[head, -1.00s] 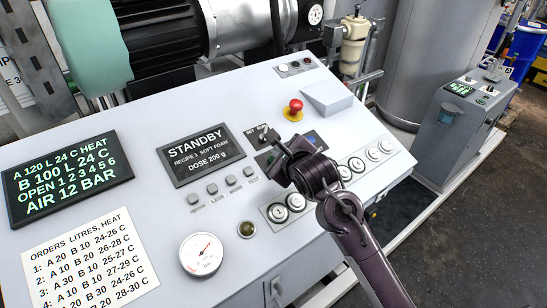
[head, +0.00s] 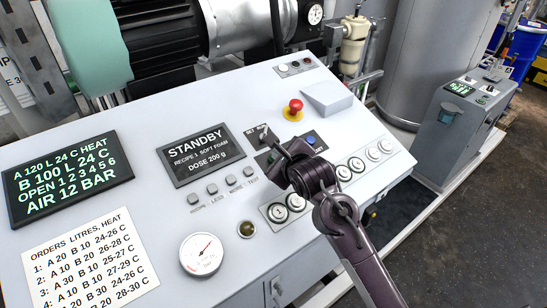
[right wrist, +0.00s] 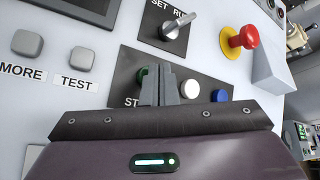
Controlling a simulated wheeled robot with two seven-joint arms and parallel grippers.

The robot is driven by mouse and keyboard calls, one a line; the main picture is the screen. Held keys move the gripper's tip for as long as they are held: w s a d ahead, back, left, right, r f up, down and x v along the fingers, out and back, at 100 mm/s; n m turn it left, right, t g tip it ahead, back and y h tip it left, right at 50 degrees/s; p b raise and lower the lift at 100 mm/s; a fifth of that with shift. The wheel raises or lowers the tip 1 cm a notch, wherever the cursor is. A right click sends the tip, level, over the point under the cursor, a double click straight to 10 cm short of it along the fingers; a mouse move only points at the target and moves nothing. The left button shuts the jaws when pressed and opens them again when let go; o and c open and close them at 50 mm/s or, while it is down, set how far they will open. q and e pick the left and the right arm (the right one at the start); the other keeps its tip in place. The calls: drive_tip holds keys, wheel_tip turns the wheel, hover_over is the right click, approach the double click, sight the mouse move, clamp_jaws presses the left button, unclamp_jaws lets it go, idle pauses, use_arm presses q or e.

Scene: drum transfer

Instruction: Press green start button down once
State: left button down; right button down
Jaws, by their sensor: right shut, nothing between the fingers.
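The green start button (right wrist: 143,74) shows in the right wrist view on a dark plate, partly hidden behind my fingers. My right gripper (right wrist: 160,84) is shut and empty, its fingertips in front of the plate, just beside the green button in the picture. Whether they touch it I cannot tell. In the head view my right gripper (head: 282,150) is over the same dark plate on the sloped console and covers part of it. My left gripper is not in view.
A white button (right wrist: 190,89) and a blue button (right wrist: 220,96) sit right of the green one. A SET/RUN switch (right wrist: 178,26) is above. A red emergency knob (head: 295,106) and a grey wedge block (head: 327,97) stand up behind. The display (head: 199,152) reads STANDBY.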

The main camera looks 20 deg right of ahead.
drive_tip(key=shift+w+a+f, duration=0.1)
drive_tip(key=shift+f, duration=0.35)
idle(0.5)
drive_tip(key=shift+r, duration=0.1)
drive_tip(key=shift+s+r+p, duration=0.25)
drive_tip(key=shift+r+p, duration=0.55)
drive_tip(key=shift+p, duration=0.25)
drive_tip(key=shift+r, duration=0.2)
drive_tip(key=r+p, duration=0.1)
drive_tip(key=s+r+p, duration=0.1)
drive_tip(key=r+p, duration=0.2)
drive_tip(key=p, duration=0.1)
drive_tip(key=shift+s+d+r, duration=0.15)
drive_tip(key=shift+s+d, duration=0.15)
drive_tip(key=shift+d, duration=0.1)
